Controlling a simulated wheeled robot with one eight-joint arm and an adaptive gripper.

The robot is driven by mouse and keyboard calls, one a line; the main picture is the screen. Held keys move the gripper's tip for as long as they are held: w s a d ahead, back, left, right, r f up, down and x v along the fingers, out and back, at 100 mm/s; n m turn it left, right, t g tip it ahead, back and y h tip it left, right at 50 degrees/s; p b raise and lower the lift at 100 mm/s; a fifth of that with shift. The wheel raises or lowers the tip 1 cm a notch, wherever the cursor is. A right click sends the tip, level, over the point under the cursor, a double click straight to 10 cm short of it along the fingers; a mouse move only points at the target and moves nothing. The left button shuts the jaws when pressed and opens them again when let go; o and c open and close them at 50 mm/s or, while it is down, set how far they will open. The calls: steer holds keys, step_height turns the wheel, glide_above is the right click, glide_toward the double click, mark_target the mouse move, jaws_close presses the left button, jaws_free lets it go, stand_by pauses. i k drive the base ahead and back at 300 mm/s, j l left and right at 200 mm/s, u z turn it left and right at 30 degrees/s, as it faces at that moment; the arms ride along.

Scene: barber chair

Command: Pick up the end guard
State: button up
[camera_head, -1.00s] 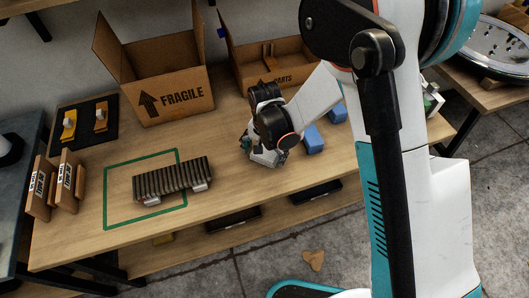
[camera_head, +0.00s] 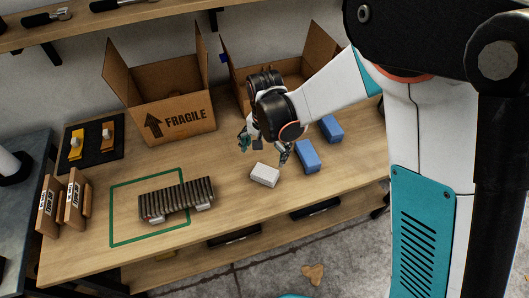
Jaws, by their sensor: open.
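No part is labelled as the end guard. A small white block (camera_head: 265,175) lies on the wooden table and may be it, though I cannot tell for sure. My gripper (camera_head: 264,152) is open, its teal-tipped fingers spread apart just behind the white block, with nothing seen between them. The exact height of the fingers is unclear. To the left, a row of dark slats (camera_head: 177,198) with pale pieces at its lower side lies across a green outlined square (camera_head: 124,243).
Two blue blocks (camera_head: 307,157) lie right of my gripper. A FRAGILE box (camera_head: 170,115) and another open carton (camera_head: 313,52) stand behind. Wooden labelled blocks (camera_head: 73,200) and a black mat (camera_head: 106,158) are at left. The table between the slats and white block is clear.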

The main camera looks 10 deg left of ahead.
mark_target(311, 161)
steer(key=k+j+z, duration=0.1)
steer(key=k+j, duration=0.8)
steer(key=j, duration=0.15)
steer(key=i+j+z, duration=0.05)
